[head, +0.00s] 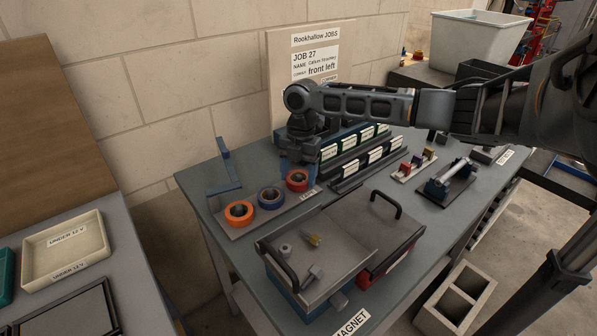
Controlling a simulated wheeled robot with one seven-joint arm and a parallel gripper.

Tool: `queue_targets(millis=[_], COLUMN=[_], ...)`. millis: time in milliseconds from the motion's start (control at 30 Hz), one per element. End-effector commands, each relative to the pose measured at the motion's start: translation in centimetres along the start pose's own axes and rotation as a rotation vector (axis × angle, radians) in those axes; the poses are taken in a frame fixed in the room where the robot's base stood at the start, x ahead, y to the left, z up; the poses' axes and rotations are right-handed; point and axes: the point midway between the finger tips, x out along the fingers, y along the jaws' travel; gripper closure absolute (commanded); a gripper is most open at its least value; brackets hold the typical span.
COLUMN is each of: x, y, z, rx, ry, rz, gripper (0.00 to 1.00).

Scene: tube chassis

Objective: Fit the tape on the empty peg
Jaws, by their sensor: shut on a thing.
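A red tape roll (297,182) is at the fingertips of my gripper (297,171), which points down and is shut on it. The roll is over the right end of a grey peg board (246,226). The peg at that end is hidden by the roll and my gripper, so I cannot tell whether the roll is around it or just above it. An orange tape roll (239,213) lies around a peg at the board's left end. A blue tape roll (270,198) sits in the middle, beside the red one.
A blue angled bar (225,165) stands behind the board on the left. A rack of labelled dark cases (353,158) is close right of my gripper. A toolbox (330,255) with a tray and handles stands in front. A job sign (318,60) leans behind.

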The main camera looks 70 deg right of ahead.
Motion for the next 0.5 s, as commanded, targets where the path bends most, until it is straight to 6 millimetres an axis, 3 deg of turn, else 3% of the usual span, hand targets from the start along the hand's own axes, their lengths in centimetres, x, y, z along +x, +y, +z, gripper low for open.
queue_targets(millis=[400,433,500], x=[0.73,0.73,0.72], y=[-0.02,-0.01,-0.01], z=[0.08,0.08,0.09], rx=[0.0,0.0,0.0], ry=[0.0,0.0,0.0], rz=[-0.001,-0.001,-0.001], gripper=[0.6,0.29,0.22])
